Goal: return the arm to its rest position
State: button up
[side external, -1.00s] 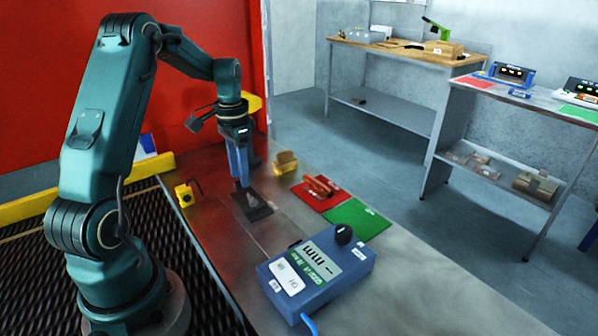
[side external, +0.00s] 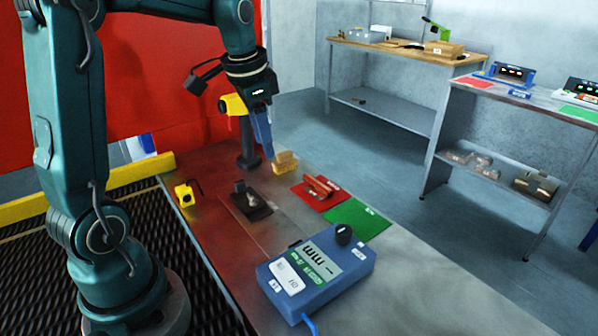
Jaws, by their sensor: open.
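My gripper (side external: 266,152) hangs above the back of the work table, with its blue fingers pointing down and a little right. It is open and I see nothing between the fingers, though they overlap from this angle. It is apart from the table top. Behind it is a dark post carrying a yellow device (side external: 232,104). A tan block (side external: 285,163) sits just right of and below the fingertips. A dark plate (side external: 250,207) with small grey parts on it lies on the table below my gripper.
A red mat (side external: 312,202) with red parts on it and a green mat (side external: 358,220) lie right of the plate. A blue meter box (side external: 330,277) stands in front. A small yellow device (side external: 185,194) is at left, by the mesh belt (side external: 30,262). The table's front right is clear.

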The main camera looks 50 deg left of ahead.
jog(key=s+d+n+t+h, duration=0.1)
jog(key=s+d+n+t, duration=0.1)
jog(key=s+d, duration=1)
jog(key=shift+s+d+f+n+t, duration=0.3)
jog(key=shift+d+t, duration=0.2)
jog(key=shift+t, duration=0.1)
jog(key=shift+c, duration=0.3)
dwell(0.3)
